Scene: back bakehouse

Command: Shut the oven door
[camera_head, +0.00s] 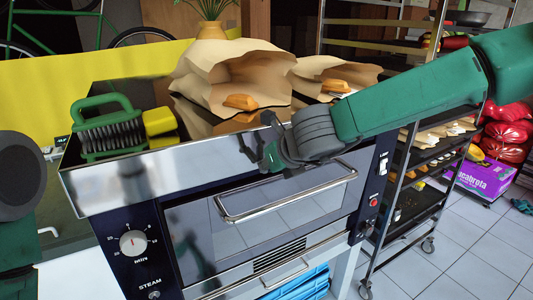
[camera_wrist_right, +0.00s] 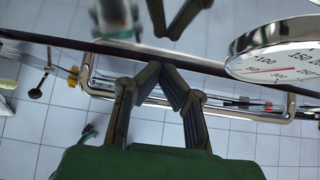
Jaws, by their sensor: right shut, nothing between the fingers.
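The oven (camera_head: 120,185) has a dark front with a glazed door (camera_head: 260,220) and a chrome bar handle (camera_head: 290,208). The door looks upright and close to in line with the front; I cannot tell whether a small gap is left. My right gripper (camera_head: 262,152) is shut and empty, at the oven's top front edge above the handle. In the right wrist view its fingertips (camera_wrist_right: 164,72) meet over the handle bar (camera_wrist_right: 88,75); I cannot tell whether they touch it. My left gripper is out of view.
On the oven top are a green brush (camera_head: 105,130), a yellow block (camera_head: 159,121) and paper bags with bread (camera_head: 215,75). A wheeled rack (camera_head: 405,205) stands close on the right. A round gauge (camera_wrist_right: 285,55) shows in the wrist view. The tiled floor (camera_head: 455,245) is mostly clear.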

